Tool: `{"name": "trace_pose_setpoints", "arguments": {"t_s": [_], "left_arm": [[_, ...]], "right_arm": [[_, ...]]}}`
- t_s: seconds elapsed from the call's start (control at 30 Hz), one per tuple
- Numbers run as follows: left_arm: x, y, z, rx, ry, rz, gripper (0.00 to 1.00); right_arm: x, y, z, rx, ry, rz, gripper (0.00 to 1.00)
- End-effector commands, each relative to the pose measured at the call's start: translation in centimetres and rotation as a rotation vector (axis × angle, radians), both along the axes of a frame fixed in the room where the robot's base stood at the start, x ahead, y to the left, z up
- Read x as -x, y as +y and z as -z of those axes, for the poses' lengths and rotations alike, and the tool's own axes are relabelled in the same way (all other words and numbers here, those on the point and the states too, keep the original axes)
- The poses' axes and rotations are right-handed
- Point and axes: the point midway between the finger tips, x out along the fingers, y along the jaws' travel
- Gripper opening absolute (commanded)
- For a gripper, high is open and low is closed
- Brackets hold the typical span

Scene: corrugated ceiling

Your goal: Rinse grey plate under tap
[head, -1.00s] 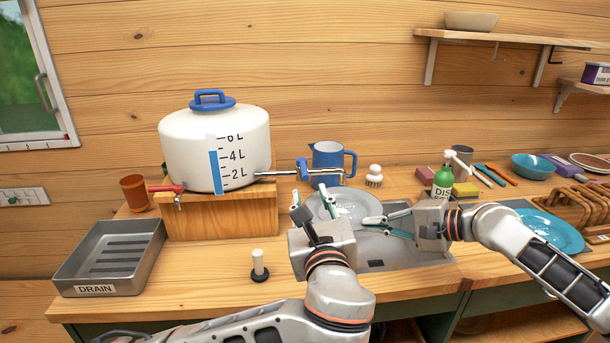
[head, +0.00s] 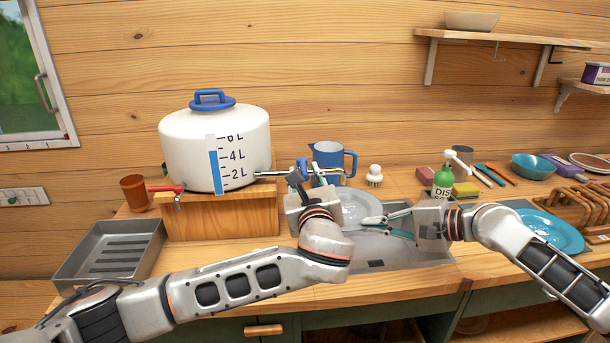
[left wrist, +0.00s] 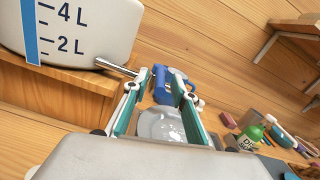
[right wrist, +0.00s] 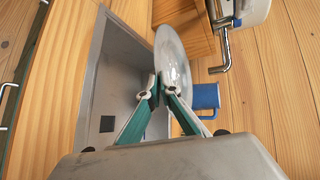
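The grey plate (head: 358,208) is over the sink (head: 405,250), partly hidden by my arms in the head view. My right gripper (right wrist: 160,82) is shut on the edge of the plate (right wrist: 175,58); the plate stands steeply in the right wrist view. The tap (right wrist: 225,55) is a metal pipe with a bent spout, from the white water tank (head: 215,145). My left gripper (left wrist: 158,84) is open and empty. Its fingers are either side of the tap's blue handle (left wrist: 159,77); I cannot tell whether they touch it. I cannot make out any running water.
A blue jug (head: 330,158) stands behind the tap. A scrub brush (head: 374,176), green soap bottle (head: 443,180) and sponge (head: 466,190) stand behind the sink. A metal drain tray (head: 110,252) is at left, a teal plate (head: 560,232) at right.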

Motion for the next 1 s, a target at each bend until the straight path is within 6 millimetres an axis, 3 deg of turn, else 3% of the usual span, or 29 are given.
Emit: {"name": "trace_pose_setpoints", "arguments": {"t_s": [0.03, 0.1, 0.93, 0.97, 1.0], "left_arm": [[0.01, 0.01, -0.01, 0.0, 0.0, 0.0, 0.12], [0.01, 0.01, -0.01, 0.0, 0.0, 0.0, 0.0], [-0.06, -0.65, -0.1, 0.0, -0.001, -0.101, 0.0], [-0.06, -0.65, -0.1, 0.0, -0.001, -0.101, 0.18], [-0.05, -0.65, -0.09, 0.0, -0.001, -0.101, 0.28]], "right_arm": [[-0.05, 0.02, -0.2, -0.002, -0.003, 0.0, 0.0], [-0.05, 0.02, -0.2, -0.002, -0.003, 0.0, 0.0], [-0.04, 0.01, -0.21, -0.002, -0.003, 0.0, 0.0], [-0.04, 0.01, -0.21, -0.002, -0.003, 0.0, 0.0], [-0.04, 0.01, -0.21, -0.002, -0.003, 0.0, 0.0]]}}
